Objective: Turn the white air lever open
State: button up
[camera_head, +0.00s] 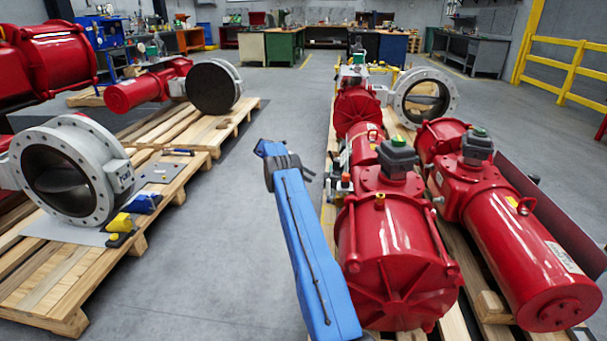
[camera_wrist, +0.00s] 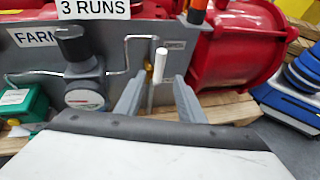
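The white air lever (camera_wrist: 159,66) stands nearly upright in the wrist view, in front of a grey panel (camera_wrist: 45,62) with a thin metal air pipe (camera_wrist: 128,52). A brass-coloured fitting shows just beside and below it. My gripper (camera_wrist: 158,88) is open, its two grey fingers apart on the left and right of the lever's lower end. The lever appears in the gap between them; I cannot tell whether either finger touches it. In the head view my blue-covered arm reaches toward the red actuator (camera_head: 393,255); the lever cannot be made out there.
A black-knobbed regulator (camera_wrist: 72,42) with a round gauge (camera_wrist: 84,98) is left of the lever, and a green box (camera_wrist: 24,104) farther left. A red cylinder (camera_wrist: 238,50) is close on the right. Pallets (camera_head: 190,135) stand left, with clear floor (camera_head: 225,220) between the rows.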

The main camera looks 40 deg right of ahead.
jog(key=shift+v, duration=1.3)
